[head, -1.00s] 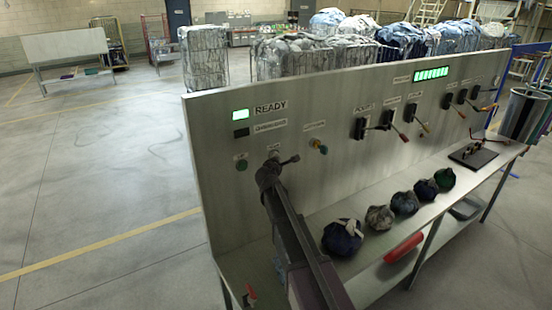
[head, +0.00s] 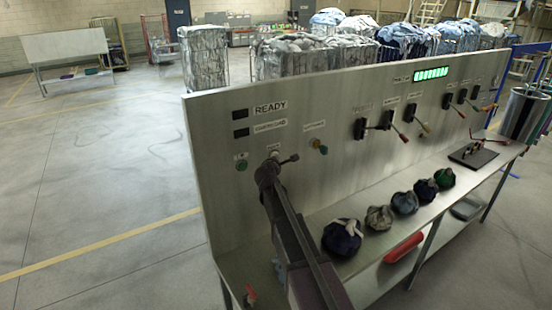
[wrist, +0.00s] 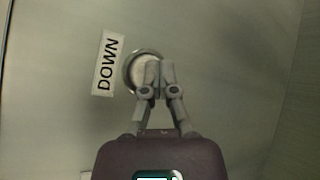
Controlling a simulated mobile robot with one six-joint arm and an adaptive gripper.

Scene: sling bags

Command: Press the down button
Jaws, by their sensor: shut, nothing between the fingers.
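The down button (wrist: 146,72) is a pale round disc in a metal ring on the grey panel (wrist: 220,60). A white DOWN label (wrist: 109,63) is beside it, left of it in the wrist view. My gripper (wrist: 157,76) is shut and empty, with its fingertips over the right part of the button. They look to be at or against its face; exact contact cannot be told. In the head view my gripper (head: 273,160) hides the button, just below the DOWN label (head: 274,149).
Levers (head: 396,128) stick out farther right. Tied bags (head: 342,236) lie on the ledge below. The READY lamp (head: 240,114) is dark; a green display (head: 431,74) is lit.

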